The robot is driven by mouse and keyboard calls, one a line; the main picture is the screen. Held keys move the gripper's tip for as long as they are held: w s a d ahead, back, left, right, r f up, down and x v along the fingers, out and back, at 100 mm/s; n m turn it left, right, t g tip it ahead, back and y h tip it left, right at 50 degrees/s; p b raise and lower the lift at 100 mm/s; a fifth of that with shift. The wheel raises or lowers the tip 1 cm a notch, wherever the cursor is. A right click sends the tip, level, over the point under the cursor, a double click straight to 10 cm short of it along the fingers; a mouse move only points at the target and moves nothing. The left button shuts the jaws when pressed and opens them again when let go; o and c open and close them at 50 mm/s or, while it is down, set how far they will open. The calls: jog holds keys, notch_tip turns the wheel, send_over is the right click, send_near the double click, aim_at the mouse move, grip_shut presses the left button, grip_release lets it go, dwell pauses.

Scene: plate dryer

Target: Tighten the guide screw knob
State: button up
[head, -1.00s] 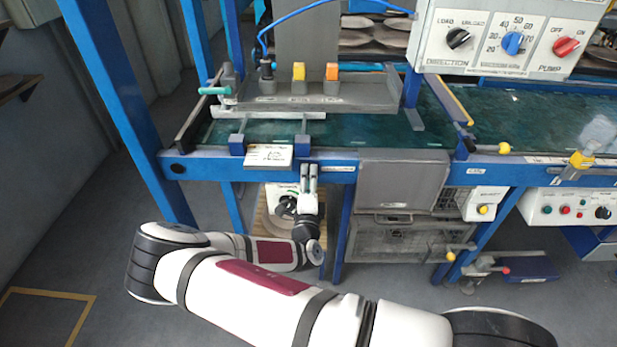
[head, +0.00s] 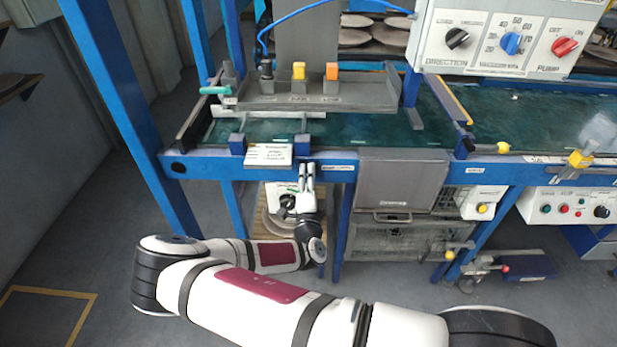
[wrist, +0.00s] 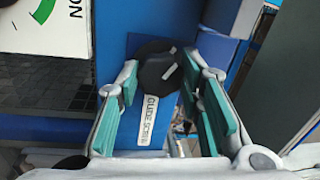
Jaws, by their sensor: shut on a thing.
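The guide screw knob (wrist: 158,70) is black and lobed, with a pale mark on its face, and sits on a blue panel in the wrist view. A white label (wrist: 148,112) reading "GUIDE SCREW" is just below it. My gripper (wrist: 160,65) has its teal-padded fingers on either side of the knob and is shut on it. In the head view my gripper (head: 307,172) points at the blue frame's front edge, below the table. The knob cannot be made out there.
A white panel with a dial (head: 287,202) stands close to the left of my gripper. A grey box (head: 402,183) hangs to the right on the blue frame (head: 220,164). A control panel (head: 508,38) is above right. Open floor lies at the lower left.

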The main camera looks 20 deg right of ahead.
jog(key=o, duration=1.2)
jog(key=shift+c, duration=0.2)
jog(key=v, duration=1.2)
jog(key=shift+r, duration=0.1)
